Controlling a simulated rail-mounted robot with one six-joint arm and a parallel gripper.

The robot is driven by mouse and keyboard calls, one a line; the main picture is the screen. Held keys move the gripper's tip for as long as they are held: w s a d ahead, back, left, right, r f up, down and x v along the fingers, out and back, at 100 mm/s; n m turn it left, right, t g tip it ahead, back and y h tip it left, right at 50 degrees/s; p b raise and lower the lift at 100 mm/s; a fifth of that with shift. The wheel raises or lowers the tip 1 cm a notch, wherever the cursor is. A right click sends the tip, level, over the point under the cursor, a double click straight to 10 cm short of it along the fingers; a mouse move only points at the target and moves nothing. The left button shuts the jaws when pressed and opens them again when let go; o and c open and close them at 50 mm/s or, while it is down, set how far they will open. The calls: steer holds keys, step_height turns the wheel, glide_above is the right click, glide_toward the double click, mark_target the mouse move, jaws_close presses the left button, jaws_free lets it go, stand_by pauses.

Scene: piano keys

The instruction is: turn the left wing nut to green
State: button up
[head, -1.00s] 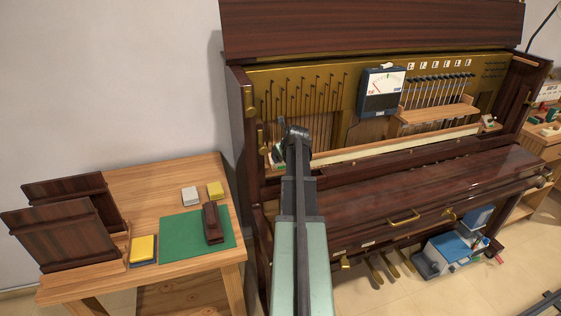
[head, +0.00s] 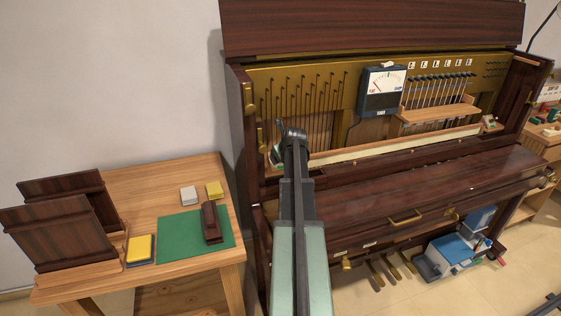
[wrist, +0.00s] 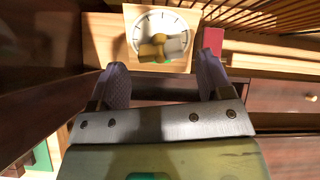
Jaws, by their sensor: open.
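The left wing nut (wrist: 158,47) is a brass-coloured piece with two lobes on a round white dial with dark tick marks (wrist: 143,22), seen in the wrist view. My gripper (wrist: 164,78) is open, with its two purple-grey fingers below the nut in the picture, one to each side. No contact with the nut shows. In the head view my arm hides most of the gripper and the dial at the piano's left end. A dark blue meter (head: 381,104) with a white face stands on the piano; its needle reading is too small to tell surely.
The upright piano (head: 420,185) has its front open. A small pale device (head: 489,122) sits at its right end. A wooden table (head: 150,180) at left holds a green mat (head: 180,230), panels and blocks. A blue machine (head: 452,250) stands on the floor.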

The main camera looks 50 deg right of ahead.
steer(key=shift+b+x, duration=1.5)
steer(key=shift+x, duration=0.6)
steer(key=shift+r, duration=0.1)
steer(key=shift+s+a+r+p, duration=0.35)
steer(key=shift+r+p, duration=0.1)
steer(key=shift+p, duration=0.1)
steer(key=shift+d, duration=0.1)
